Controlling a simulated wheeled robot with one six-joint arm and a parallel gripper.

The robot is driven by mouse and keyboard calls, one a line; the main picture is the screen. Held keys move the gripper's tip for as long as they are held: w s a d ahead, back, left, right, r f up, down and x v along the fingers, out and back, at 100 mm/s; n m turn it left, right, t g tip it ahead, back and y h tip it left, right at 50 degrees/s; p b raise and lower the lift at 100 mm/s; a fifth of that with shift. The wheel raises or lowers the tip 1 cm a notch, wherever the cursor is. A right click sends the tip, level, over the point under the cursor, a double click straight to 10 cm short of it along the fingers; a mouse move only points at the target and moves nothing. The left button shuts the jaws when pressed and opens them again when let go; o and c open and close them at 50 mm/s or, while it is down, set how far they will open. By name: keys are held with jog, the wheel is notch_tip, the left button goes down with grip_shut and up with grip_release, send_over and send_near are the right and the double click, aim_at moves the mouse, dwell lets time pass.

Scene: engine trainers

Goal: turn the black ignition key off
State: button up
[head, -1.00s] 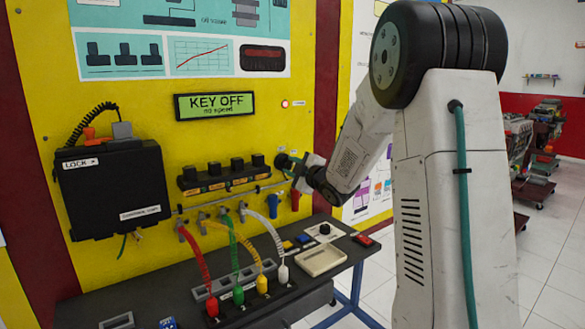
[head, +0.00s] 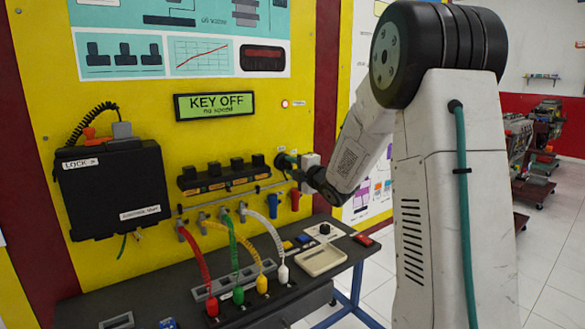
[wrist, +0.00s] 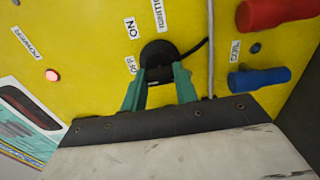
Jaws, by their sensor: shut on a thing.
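The black ignition key (wrist: 159,73) sits at its round black switch (wrist: 158,50) on the yellow panel, below the IGNITION label in the wrist view. ON and OFF labels are left of the switch, with OFF lower, near the key. My gripper (wrist: 160,76) is shut on the key, with a green finger on each side. In the head view my gripper (head: 290,160) is at the panel and mostly hides the key. The black switch (head: 281,161) partly shows there. The green display (head: 215,106) reads KEY OFF, with smaller text below.
Blue (wrist: 259,78) and red (wrist: 279,12) connectors are right of the switch, near a grey pipe (wrist: 210,50). Black relays (head: 220,170) are left of my gripper. Coloured cables rise from the dark bench (head: 180,290) below. A red lamp (wrist: 52,75) is lit.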

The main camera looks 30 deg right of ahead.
jog(key=shift+f, duration=0.1)
jog(key=o, duration=1)
jog(key=s, duration=0.7)
jog(key=shift+s, duration=0.4)
jog(key=shift+d, duration=0.1)
